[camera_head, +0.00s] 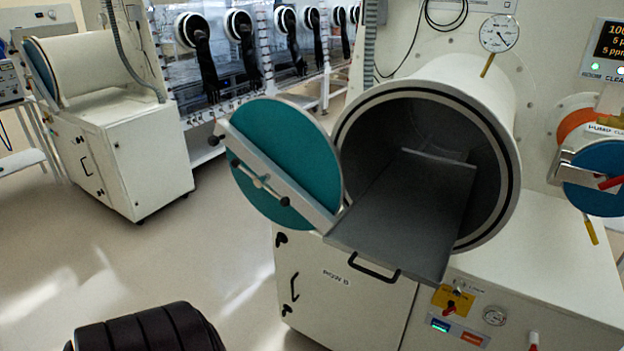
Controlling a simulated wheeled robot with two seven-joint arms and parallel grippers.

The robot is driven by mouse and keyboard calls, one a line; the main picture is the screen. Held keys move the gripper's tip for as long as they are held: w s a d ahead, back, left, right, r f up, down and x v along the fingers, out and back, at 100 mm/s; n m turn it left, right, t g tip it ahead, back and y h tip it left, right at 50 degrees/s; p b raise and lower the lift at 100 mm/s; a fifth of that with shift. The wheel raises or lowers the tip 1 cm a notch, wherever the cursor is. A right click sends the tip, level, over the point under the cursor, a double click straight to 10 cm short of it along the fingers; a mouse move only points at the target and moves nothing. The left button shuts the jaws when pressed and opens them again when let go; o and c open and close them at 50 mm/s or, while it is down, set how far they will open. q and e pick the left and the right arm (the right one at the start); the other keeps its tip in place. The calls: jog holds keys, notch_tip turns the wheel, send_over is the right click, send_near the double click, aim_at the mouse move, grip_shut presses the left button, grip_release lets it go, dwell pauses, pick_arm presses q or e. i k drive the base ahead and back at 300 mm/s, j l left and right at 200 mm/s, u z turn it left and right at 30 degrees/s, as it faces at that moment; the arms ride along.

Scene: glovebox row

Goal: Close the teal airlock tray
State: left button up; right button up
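The airlock tray (401,224) is a flat dark grey plate, drawn well out of the open mouth of a large cream airlock cylinder (475,88). Its inner end lies inside the dark chamber, and its outer end juts out over the cabinet front. A black bar handle (374,268) is on its front edge. The round teal door (290,150) stands swung open to the left of the mouth, with a pale crossbar and dark knobs across it. Neither of my grippers is in view.
A cabinet (330,297) with a small control panel stands below the airlock. A smaller blue-doored port (597,178) is at the right. A black ribbed object (150,330) rises at the bottom left; I cannot tell what it is. Open floor (215,245) lies left of the cabinet.

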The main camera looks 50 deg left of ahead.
aim_at(407, 221)
jog(key=u, duration=1.15)
jog(key=k+l+u, duration=0.1)
jog(key=l, duration=0.35)
